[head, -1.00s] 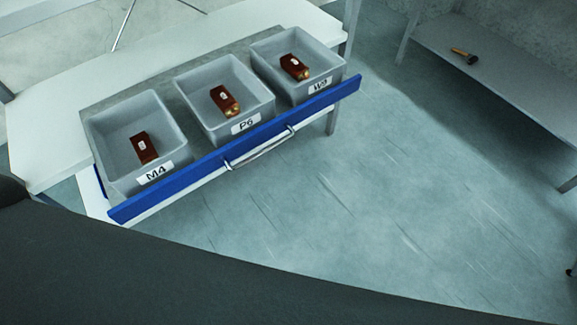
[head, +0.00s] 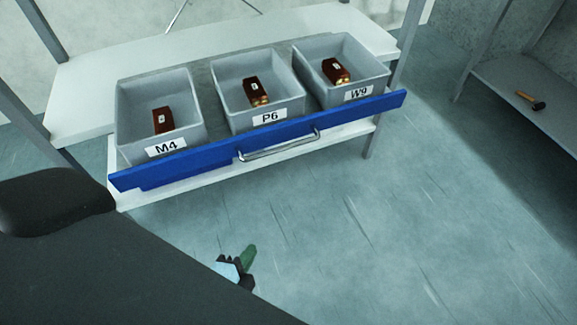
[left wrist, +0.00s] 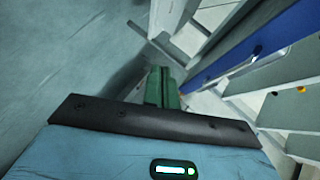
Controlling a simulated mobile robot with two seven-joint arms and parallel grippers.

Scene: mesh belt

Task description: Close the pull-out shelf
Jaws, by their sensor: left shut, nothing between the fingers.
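The pull-out shelf has a blue front (head: 200,163) with a silver bar handle (head: 280,148), and it stands pulled out from the grey-white rack. It carries three grey bins labelled M4 (head: 133,115), P6 (head: 228,95) and W9 (head: 372,70), each with a brown block inside. In the left wrist view the blue front (left wrist: 270,40) runs along the right side. My left gripper (head: 247,256) is shut and empty, low in front of the shelf and apart from it. Its green fingers also show in the left wrist view (left wrist: 161,88). My right gripper is not in view.
Rack posts (head: 48,120) stand at the left. A grey bench (head: 530,75) with a dark-headed, wooden-handled tool (head: 530,100) on it is at the right. The floor (head: 400,230) in front of the shelf and to its right is clear.

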